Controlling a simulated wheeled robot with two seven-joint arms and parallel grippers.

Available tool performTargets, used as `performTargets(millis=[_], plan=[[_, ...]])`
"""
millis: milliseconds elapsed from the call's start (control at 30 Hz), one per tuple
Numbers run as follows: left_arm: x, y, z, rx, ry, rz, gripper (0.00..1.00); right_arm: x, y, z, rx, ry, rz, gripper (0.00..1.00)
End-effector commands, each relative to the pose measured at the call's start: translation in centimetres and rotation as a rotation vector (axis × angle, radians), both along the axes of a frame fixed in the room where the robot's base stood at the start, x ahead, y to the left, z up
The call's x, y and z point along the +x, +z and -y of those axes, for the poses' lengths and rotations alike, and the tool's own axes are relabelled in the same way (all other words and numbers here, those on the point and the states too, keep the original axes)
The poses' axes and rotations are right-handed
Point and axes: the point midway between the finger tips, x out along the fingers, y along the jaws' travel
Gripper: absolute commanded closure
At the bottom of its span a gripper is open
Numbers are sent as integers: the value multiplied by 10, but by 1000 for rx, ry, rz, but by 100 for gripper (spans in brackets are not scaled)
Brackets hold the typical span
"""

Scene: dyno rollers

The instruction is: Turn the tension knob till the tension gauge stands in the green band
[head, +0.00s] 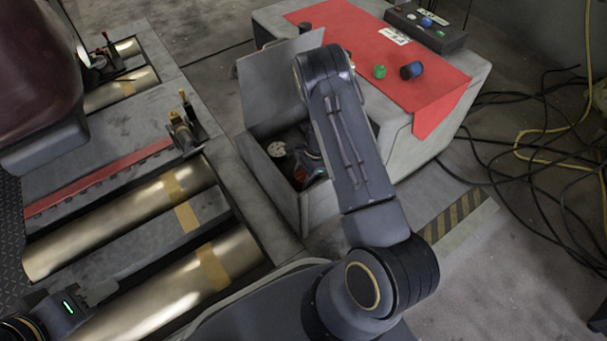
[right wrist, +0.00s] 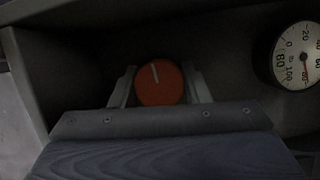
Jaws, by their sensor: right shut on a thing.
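The tension knob (right wrist: 161,83) is a round orange-red knob with a white pointer line, in the right wrist view. The line points up and slightly left. My right gripper (right wrist: 160,88) is shut on the knob, one finger on each side. The tension gauge (right wrist: 300,55) is a white dial to the right of it, partly cut off; its red needle points down. I cannot make out a green band. In the head view the gauge (head: 277,149) sits inside the open grey box, and my arm hides most of the knob. My left gripper (head: 99,292) is at the lower left, over the rollers.
The grey box (head: 271,196) has a raised lid (head: 277,83). A red cloth (head: 350,40) on the cabinet bears a green cap (head: 379,71) and a blue-black cylinder (head: 411,70). Brass rollers (head: 130,225) lie at left. Cables (head: 545,150) lie on the floor at right.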

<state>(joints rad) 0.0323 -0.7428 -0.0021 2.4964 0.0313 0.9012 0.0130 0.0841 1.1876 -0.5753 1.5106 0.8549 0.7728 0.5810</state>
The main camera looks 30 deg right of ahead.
Motion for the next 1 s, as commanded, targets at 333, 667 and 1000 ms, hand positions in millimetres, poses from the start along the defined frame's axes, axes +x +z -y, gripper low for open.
performTargets(millis=[333, 667, 1000], plan=[[0, 8, 0, 0, 0, 0, 64, -5, 0, -1, 7, 284, -14, 80], [0, 11, 0, 0, 0, 0, 64, -6, -1, -1, 7, 592, -14, 80], [0, 11, 0, 0, 0, 0, 64, -6, -2, -2, 8, 838, -15, 80]])
